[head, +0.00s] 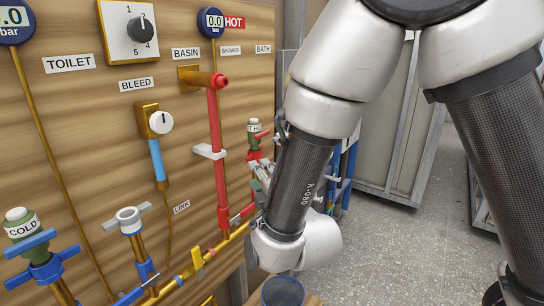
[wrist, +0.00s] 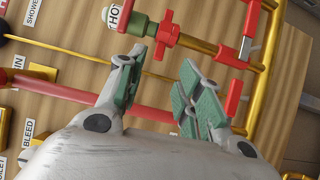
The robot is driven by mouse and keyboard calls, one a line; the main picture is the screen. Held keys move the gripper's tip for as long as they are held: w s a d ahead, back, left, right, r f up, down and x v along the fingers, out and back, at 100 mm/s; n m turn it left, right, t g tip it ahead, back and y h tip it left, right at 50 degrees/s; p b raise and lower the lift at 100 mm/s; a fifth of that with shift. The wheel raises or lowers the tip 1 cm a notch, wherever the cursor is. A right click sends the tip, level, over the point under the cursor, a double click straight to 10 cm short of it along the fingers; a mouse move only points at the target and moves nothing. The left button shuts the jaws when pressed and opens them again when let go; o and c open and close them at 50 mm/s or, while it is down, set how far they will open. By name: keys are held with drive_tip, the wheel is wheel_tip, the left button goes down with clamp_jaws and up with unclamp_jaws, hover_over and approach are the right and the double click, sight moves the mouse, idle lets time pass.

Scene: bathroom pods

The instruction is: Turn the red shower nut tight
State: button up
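The red nut (wrist: 168,30) sits on the pipe below the green valve body marked HOT (wrist: 137,22), in the upper middle of the wrist view. In the head view the red fitting (head: 254,155) shows under the HOT valve, partly hidden by my arm. My gripper (wrist: 161,60) is open, with a green-padded finger on either side and a clear gap between. Its fingertips point toward the nut, which appears just beyond the gap; no contact shows. In the head view my gripper (head: 262,178) is small and partly covered by my wrist.
A red pipe (wrist: 65,88) passes behind my fingers. A red tee (wrist: 230,57), a red lever (wrist: 233,98) and a yellow pipe (wrist: 268,60) lie close to the right finger. The basin valve (head: 130,218) and cold valve (head: 22,222) stand left. Grey floor (head: 400,250) is open right.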

sight(249, 160)
drive_tip(key=x, duration=0.7)
drive_tip(key=shift+w+a+r, duration=0.1)
drive_tip(key=shift+w+a, duration=0.15)
drive_tip(key=shift+w, duration=0.05)
clamp_jaws()
